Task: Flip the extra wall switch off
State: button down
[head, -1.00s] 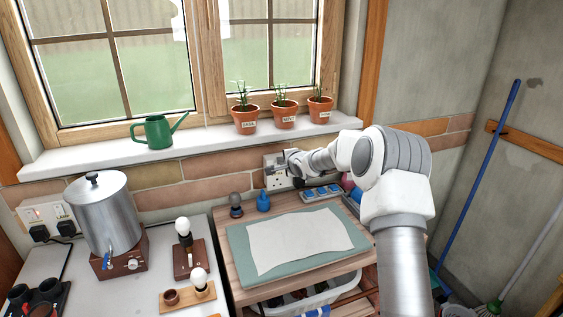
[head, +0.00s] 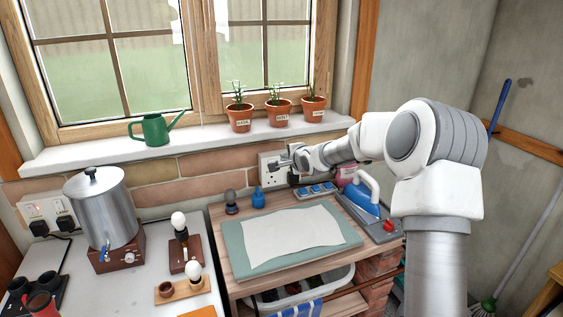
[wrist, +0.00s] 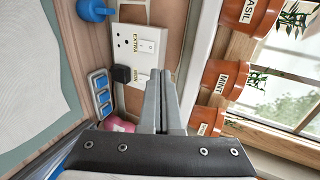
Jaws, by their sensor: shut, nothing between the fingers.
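A white double wall socket plate (head: 266,174) is on the brick wall under the window sill. The wrist view shows it turned sideways, with the labels EXTRA and IRON. The extra switch (wrist: 147,46) is a small white rocker beside the EXTRA label. Which way it is tilted is too small to tell. The iron switch (wrist: 143,77) is beside the black plug (wrist: 121,74). My gripper (head: 275,164) is shut and empty in front of the plate. In the wrist view its fingertips (wrist: 160,73) appear beside the plate's iron end; I cannot tell whether they touch.
Potted herbs (head: 279,112) stand on the sill above.

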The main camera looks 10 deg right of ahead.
jog(key=v, duration=0.3)
jog(key=shift+w+r, duration=0.1)
jog(key=shift+r, duration=0.2)
